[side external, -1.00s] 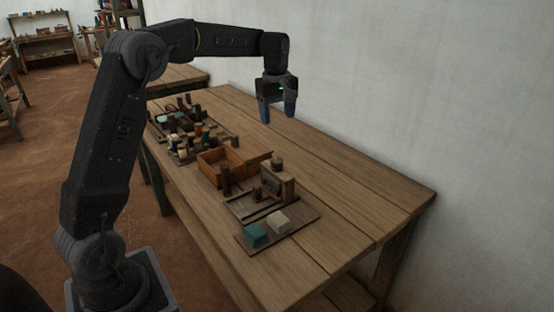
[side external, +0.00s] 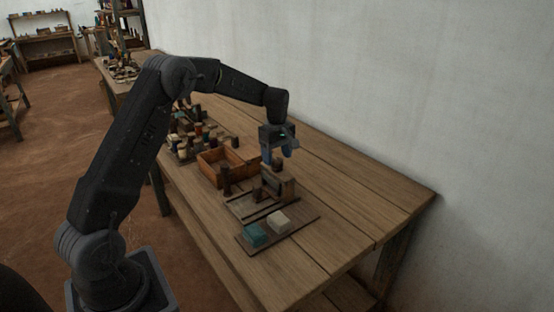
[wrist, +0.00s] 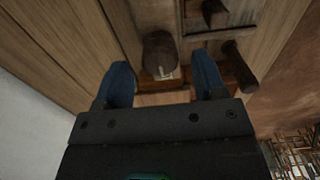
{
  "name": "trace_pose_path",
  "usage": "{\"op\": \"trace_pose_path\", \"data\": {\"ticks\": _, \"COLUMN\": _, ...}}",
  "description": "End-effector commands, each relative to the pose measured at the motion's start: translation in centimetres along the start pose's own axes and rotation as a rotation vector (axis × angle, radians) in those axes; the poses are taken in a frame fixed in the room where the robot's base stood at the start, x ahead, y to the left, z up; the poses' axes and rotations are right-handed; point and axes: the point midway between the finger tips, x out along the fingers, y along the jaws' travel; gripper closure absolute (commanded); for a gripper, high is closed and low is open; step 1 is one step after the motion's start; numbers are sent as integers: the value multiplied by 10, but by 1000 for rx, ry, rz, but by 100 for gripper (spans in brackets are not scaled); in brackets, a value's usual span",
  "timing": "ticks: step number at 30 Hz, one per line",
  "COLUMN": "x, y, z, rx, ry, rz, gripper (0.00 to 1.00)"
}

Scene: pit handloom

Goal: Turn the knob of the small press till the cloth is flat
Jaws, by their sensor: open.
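The small press (side external: 279,184) is a dark wooden frame on a board on the table, topped by a brown round knob (side external: 278,165). My gripper (side external: 279,156) is open just above the knob, its blue fingers pointing down. In the wrist view, the knob (wrist: 159,50) shows between the open fingertips of my gripper (wrist: 162,62). I cannot tell whether either finger touches it. The cloth in the press cannot be made out. A teal folded piece (side external: 255,234) and a cream one (side external: 279,221) lie on the board in front of the press.
An open wooden box (side external: 212,177) stands left of the press, with a dark upright peg (side external: 226,182) near it. Several small spools and blocks (side external: 186,136) stand farther back on the table. The table's right side (side external: 370,201) is clear, beside the white wall.

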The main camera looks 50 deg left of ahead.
Motion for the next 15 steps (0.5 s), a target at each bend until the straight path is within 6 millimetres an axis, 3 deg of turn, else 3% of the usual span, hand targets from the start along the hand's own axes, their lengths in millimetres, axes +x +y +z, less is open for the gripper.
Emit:
{"op": "trace_pose_path", "data": {"ticks": 6, "x": 16, "y": 0, "z": 0, "rx": 0, "ry": 0, "rz": 0, "gripper": 36}}
{"op": "trace_pose_path", "data": {"ticks": 15, "x": 17, "y": 0, "z": 0, "rx": 0, "ry": 0, "rz": 1, "gripper": 38}}
